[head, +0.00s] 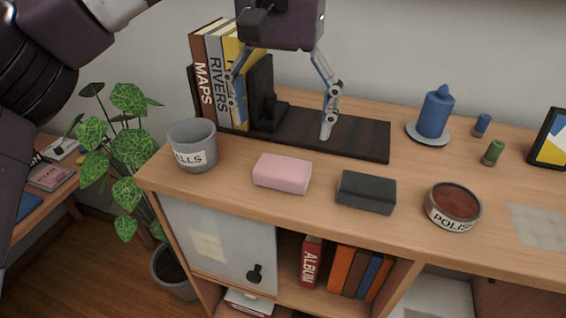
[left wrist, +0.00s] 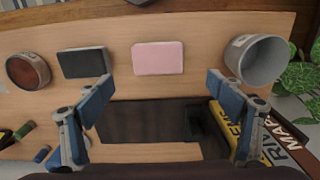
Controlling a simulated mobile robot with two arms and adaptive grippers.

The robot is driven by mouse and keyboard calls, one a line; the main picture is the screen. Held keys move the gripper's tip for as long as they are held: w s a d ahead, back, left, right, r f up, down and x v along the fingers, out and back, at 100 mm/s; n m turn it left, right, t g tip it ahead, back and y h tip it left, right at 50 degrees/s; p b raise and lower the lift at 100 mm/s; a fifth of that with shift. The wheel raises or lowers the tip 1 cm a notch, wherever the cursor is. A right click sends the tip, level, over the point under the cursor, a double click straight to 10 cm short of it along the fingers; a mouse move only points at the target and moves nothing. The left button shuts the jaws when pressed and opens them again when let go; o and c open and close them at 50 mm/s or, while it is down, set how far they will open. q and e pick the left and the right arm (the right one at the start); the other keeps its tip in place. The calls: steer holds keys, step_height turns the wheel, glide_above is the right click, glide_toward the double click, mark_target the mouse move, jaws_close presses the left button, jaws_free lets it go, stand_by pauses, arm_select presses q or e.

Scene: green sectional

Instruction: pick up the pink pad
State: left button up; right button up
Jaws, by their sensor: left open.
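The pink pad (head: 282,174) lies flat on the wooden cabinet top, between the grey pot and a dark grey pad. It also shows in the left wrist view (left wrist: 158,58), centred ahead of the fingers. My left gripper (head: 283,120) is open and empty. It hangs above the dark board behind the pink pad, with its fingers spread wide. In the left wrist view, my left gripper (left wrist: 158,92) has one finger on either side, and the pad lies beyond the fingertips, apart from them. My right gripper is not in view.
The dark grey pad (head: 366,192) lies right of the pink pad, the grey pot (head: 193,145) left. A polish tin (head: 453,206) is further right. Books (head: 208,85) and a black bookend (head: 262,93) stand on the dark board (head: 360,140). A blue candle (head: 434,112) stands behind right.

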arm_select(q)
steer(key=f, duration=0.2)
steer(key=f+p, duration=0.1)
steer(key=f, duration=0.3)
steer(key=shift+s+f+p, duration=0.1)
steer(key=shift+s+p, duration=0.2)
steer(key=shift+p, duration=0.05)
steer(key=shift+f, duration=0.55)
steer(key=shift+d, duration=0.1)
steer(key=c, duration=1.1)
steer(key=shift+r, duration=0.1)
steer(key=shift+r, duration=0.55)
step_height(320, 180, up, 10)
step_height(320, 180, up, 9)
steer(key=p, duration=0.2)
glide_above(283, 166)
steer(key=shift+f, duration=0.15)
